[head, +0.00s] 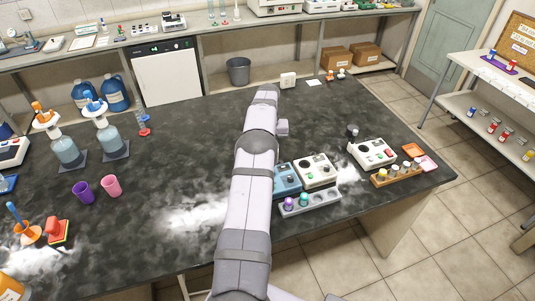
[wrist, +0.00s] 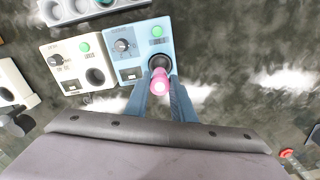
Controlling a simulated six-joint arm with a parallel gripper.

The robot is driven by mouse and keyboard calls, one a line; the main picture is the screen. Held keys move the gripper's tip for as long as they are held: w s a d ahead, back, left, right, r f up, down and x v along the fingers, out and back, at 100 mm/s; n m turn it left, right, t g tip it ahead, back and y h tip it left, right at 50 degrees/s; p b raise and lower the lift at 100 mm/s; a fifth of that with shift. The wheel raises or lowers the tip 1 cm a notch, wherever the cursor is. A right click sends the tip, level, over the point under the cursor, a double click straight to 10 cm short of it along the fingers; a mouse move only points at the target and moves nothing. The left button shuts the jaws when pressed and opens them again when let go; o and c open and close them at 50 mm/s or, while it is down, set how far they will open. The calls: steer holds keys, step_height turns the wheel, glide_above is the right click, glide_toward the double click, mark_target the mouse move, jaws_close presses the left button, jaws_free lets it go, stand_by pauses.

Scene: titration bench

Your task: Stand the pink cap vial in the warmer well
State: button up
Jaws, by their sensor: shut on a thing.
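In the wrist view, my gripper (wrist: 163,88) is shut on the pink cap vial (wrist: 159,79), its blue-grey fingers on either side. The vial's pink cap faces the camera, and its body is mostly hidden beneath it. The vial is at the dark round well (wrist: 156,62) of a blue device (wrist: 134,48) with a knob and a green button. I cannot tell whether its lower end is inside the well. In the head view the blue device (head: 287,181) is partly behind my arm; the gripper and vial are hidden there.
A white device (head: 315,170) with its own well stands beside the blue one. A grey rack (head: 322,203) with teal and purple caps lies in front. Another white device (head: 371,153) and a wooden rack (head: 397,175) stand farther right. The bench left of my arm has free room.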

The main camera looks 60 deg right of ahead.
steer(key=shift+f+b, duration=0.8)
steer(key=shift+f, duration=0.9)
steer(key=shift+f+b, duration=1.65)
steer(key=shift+f, duration=0.3)
stand_by(1.5)
steer(key=o, duration=1.3)
steer(key=shift+o, duration=0.2)
steer(key=shift+r, duration=0.15)
steer(key=shift+r+p, duration=1.75)
steer(key=shift+r, duration=1.15)
